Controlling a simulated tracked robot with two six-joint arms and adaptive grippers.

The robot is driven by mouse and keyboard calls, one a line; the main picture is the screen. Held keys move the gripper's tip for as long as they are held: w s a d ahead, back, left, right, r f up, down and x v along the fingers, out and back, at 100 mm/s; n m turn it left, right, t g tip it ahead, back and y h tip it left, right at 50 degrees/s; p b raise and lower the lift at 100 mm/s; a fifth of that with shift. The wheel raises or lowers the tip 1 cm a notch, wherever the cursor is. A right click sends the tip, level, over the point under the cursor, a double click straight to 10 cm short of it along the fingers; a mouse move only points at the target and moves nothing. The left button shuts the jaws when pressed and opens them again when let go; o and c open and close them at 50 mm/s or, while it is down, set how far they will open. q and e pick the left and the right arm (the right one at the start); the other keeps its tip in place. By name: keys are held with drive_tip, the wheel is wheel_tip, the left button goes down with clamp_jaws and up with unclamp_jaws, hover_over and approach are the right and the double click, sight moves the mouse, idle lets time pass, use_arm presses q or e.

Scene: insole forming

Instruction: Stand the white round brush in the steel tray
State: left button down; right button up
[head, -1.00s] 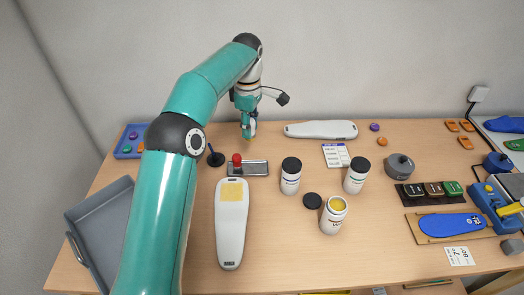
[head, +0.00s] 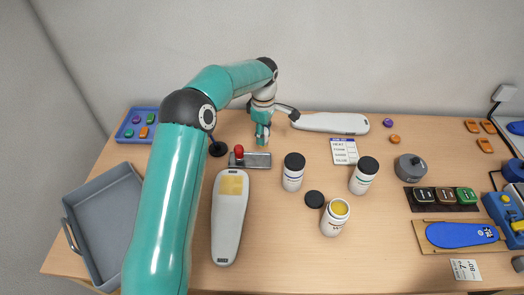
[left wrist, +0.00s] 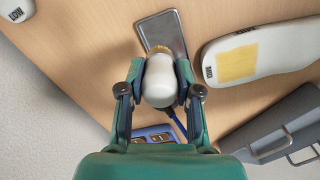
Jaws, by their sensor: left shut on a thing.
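My left gripper (head: 262,138) is above the table, just behind the small steel tray (head: 262,160). In the left wrist view its fingers (left wrist: 160,95) are shut around the white round brush (left wrist: 159,80), a rounded white body with a tan part at its far end. The brush is hard to make out in the head view. The steel tray also shows in the left wrist view (left wrist: 165,22), beyond the brush and partly hidden by it. A red-knobbed item (head: 239,153) stands at the tray's left end. My right gripper is out of view.
A black round-based item (head: 217,149) stands left of the tray. A white foot form (head: 229,222) lies in front and another (head: 330,122) behind right. Jars (head: 293,172) stand to the right. A blue tray (head: 127,136) and large grey tray (head: 75,196) are at left.

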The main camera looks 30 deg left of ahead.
use_arm(q)
wheel_tip(320, 180, down, 8)
drive_tip(key=shift+s+f, duration=0.1)
idle(0.4)
drive_tip(key=shift+f+b, duration=0.1)
drive_tip(key=shift+b, duration=0.25)
drive_tip(key=c, duration=0.8)
unclamp_jaws()
wheel_tip(320, 180, up, 12)
drive_tip(key=shift+s+r+p, duration=0.1)
drive_tip(key=shift+r+p, duration=0.05)
drive_tip(key=shift+p, duration=0.2)
